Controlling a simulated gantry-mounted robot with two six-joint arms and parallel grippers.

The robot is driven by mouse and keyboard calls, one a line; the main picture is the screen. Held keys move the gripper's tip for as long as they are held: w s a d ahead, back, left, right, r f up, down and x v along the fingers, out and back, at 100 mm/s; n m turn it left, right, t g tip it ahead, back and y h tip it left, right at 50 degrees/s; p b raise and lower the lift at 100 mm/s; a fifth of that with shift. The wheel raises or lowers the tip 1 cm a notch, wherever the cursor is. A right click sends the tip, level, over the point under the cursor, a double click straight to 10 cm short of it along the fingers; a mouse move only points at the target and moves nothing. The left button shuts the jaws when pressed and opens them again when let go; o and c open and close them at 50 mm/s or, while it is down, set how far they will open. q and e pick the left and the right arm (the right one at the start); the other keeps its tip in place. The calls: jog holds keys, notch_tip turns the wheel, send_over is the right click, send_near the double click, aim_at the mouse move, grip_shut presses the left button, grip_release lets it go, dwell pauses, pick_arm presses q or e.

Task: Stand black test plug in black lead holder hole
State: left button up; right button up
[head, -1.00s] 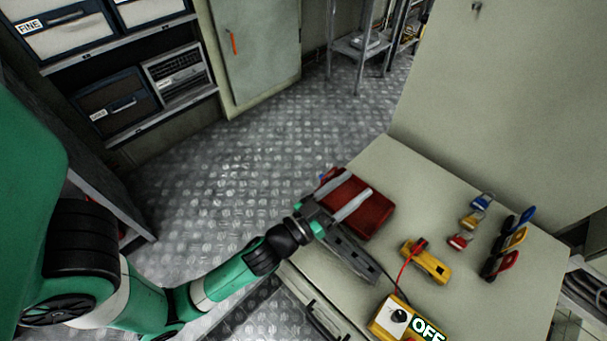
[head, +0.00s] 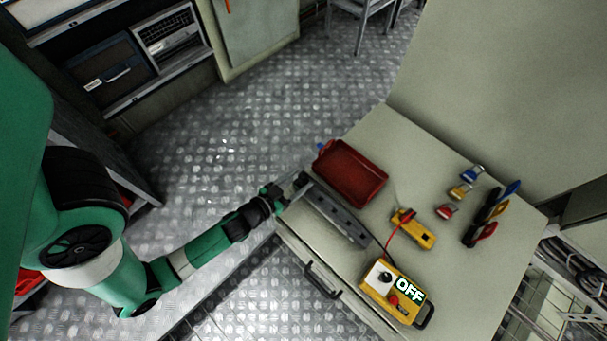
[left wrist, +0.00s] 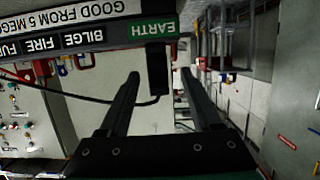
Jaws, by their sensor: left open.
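A black lead runs left from near this piece. I cannot tell whether the fingers touch it. The black lead holder hole cannot be made out. My right gripper is not in view.
A red tray (head: 352,173) lies behind the strip. Padlocks (head: 460,192) and coloured tags (head: 490,213) lie farther right. Bench top (head: 400,150) is clear behind the tray.

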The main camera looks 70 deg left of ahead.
pick_arm(q)
jog(key=x, duration=0.5)
jog(key=shift+w+r+p, duration=0.1)
jog(key=shift+w+p, duration=0.15)
jog(key=shift+p, duration=0.1)
jog(key=shift+s, duration=0.1)
grip_shut()
